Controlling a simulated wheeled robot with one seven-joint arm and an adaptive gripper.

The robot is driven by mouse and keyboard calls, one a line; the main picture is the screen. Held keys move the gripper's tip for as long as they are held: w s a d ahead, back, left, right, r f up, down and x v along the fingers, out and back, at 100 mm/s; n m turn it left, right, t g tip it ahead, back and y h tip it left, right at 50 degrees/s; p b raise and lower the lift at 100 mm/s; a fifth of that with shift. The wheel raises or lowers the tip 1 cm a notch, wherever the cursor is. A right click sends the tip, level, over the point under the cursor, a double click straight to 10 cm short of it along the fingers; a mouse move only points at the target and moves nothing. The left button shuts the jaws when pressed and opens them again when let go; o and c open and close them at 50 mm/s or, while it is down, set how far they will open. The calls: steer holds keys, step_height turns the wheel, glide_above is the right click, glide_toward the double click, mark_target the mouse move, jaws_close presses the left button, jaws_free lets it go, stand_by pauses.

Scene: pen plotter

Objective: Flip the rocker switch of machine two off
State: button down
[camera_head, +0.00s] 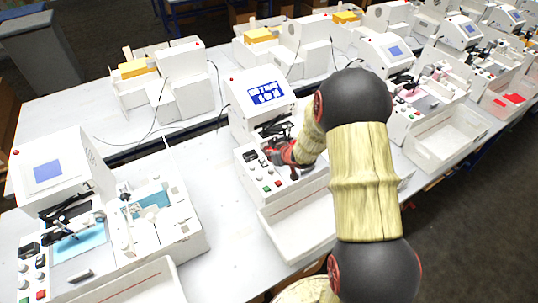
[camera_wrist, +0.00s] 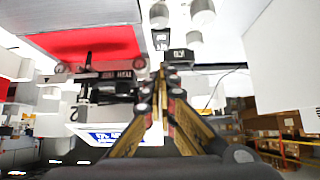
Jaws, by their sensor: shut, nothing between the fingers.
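The machine under my arm, probably machine two, is a white plotter (camera_head: 235,122) in the middle of the head view, with a lit blue screen (camera_head: 268,93). Its front panel has black switch-like parts (camera_head: 250,156), round knobs, and green and red buttons. My gripper (camera_head: 270,155) is low over this panel, partly hidden by its own wrist. In the wrist view my gripper (camera_wrist: 161,78) has its fingers together and empty. A black marked switch (camera_wrist: 181,57) is close to the fingertips; contact cannot be told. Which way the rocker is tipped is unclear.
A similar white machine (camera_head: 60,150) stands at left and another (camera_head: 388,55) at right. A white tray (camera_head: 300,228) is in front of the middle machine. The bare white tabletop (camera_head: 215,180) is free between the left and middle machines. Cables run behind.

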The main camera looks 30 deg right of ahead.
steer(key=v, duration=0.5)
steer(key=shift+s, duration=0.45)
steer(key=shift+d, duration=0.1)
